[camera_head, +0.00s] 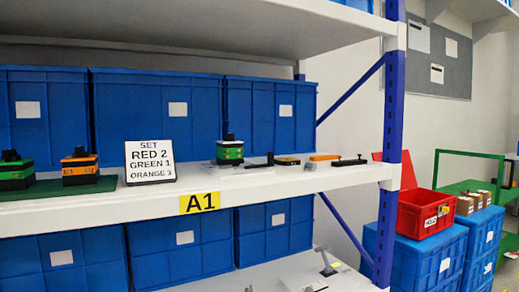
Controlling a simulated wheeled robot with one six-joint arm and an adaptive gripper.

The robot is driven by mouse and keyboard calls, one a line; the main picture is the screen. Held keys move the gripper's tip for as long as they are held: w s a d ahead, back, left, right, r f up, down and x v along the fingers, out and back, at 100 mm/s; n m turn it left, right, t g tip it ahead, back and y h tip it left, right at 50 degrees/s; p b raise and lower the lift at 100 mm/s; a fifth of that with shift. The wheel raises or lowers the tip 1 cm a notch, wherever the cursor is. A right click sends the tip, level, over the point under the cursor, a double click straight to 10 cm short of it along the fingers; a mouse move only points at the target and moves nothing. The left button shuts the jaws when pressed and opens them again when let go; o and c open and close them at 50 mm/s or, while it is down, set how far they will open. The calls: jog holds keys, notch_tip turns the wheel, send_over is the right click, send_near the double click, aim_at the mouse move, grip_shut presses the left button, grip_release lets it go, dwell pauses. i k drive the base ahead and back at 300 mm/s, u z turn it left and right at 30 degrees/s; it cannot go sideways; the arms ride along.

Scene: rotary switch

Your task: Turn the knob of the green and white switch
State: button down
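The green and white switch (230,154) stands on the shelf right of the sign, with a black knob on top. The knob's exact setting is too small to read. A green and black switch (15,171) and an orange and black switch (79,167) stand farther left. A white sign (150,162) reads SET, RED 2, GREEN 1, ORANGE 3. My gripper does not show in this view.
The white shelf (105,209) carries a yellow A1 label (200,203). Blue bins (158,112) stand behind the switches. Flat black and orange pieces (325,157) lie right of the green and white switch. A blue upright (393,130) bounds the shelf at right.

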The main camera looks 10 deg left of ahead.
aim_at(229, 137)
jog(key=u, duration=0.15)
jog(key=i, duration=0.75)
jog(key=u, duration=0.9)
jog(key=i, duration=0.35)
jog(key=z, duration=1.15)
jog(key=k, duration=0.9)
jog(key=u, duration=1.05)
